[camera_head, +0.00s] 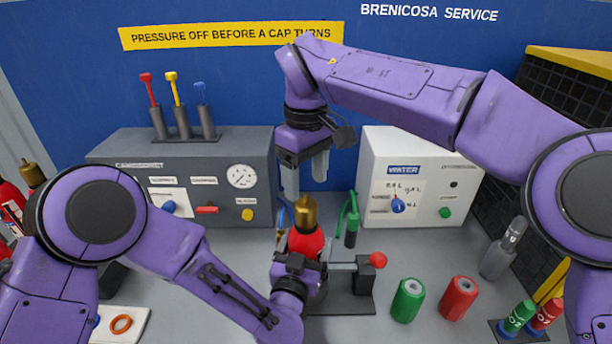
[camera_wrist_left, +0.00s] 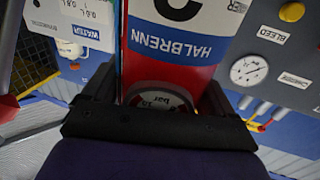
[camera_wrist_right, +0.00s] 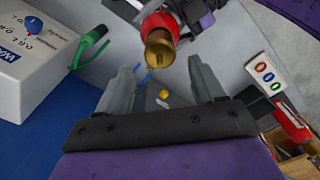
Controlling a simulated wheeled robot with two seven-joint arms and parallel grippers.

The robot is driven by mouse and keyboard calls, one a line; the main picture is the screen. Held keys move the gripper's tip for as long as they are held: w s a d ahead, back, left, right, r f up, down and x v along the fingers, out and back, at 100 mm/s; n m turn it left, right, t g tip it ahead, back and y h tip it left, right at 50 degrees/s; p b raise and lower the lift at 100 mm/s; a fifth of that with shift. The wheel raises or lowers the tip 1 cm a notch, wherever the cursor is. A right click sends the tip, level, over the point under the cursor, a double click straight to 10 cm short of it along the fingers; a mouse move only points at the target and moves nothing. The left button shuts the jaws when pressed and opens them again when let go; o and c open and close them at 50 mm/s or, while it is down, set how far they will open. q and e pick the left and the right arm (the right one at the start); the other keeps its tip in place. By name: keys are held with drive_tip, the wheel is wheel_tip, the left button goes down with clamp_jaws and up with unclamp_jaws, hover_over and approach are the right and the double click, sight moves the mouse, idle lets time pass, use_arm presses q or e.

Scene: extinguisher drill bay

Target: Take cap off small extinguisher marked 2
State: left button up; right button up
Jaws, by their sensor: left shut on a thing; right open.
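A red extinguisher (camera_head: 305,243) with a brass cap (camera_head: 305,212) stands upright at the middle of the bench. My left gripper (camera_head: 296,262) is shut on its body from the front. In the left wrist view its label (camera_wrist_left: 190,45) reads HALBRENN, upside down, and the number is cut off by the frame edge. A small round bar dial shows between the jaws. My right gripper (camera_head: 306,178) is open above the cap, fingers pointing down. In the right wrist view the cap (camera_wrist_right: 160,45) lies beyond the open, empty fingers, apart from them.
A holder with a red-knobbed lever (camera_head: 378,260) stands beside the extinguisher. Green (camera_head: 407,300) and red (camera_head: 459,298) cylinders stand to the right. A grey gauge panel (camera_head: 243,176) and white water box (camera_head: 420,180) stand behind. Another brass-topped extinguisher (camera_head: 33,174) is far left.

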sight(306, 203)
drive_tip(key=shift+f+m, duration=0.15)
drive_tip(key=shift+m, duration=0.15)
drive_tip(key=shift+f, duration=0.4)
wheel_tip(306, 203, down, 7)
drive_tip(key=c, duration=1.1)
drive_tip(key=shift+o, duration=0.2)
drive_tip(key=n, duration=2.1)
drive_tip(key=shift+n, duration=0.3)
drive_tip(key=n, duration=0.6)
drive_tip(key=shift+r, duration=0.1)
drive_tip(key=n, duration=2.3)
drive_tip(key=shift+r, duration=0.1)
drive_tip(key=n, duration=0.3)
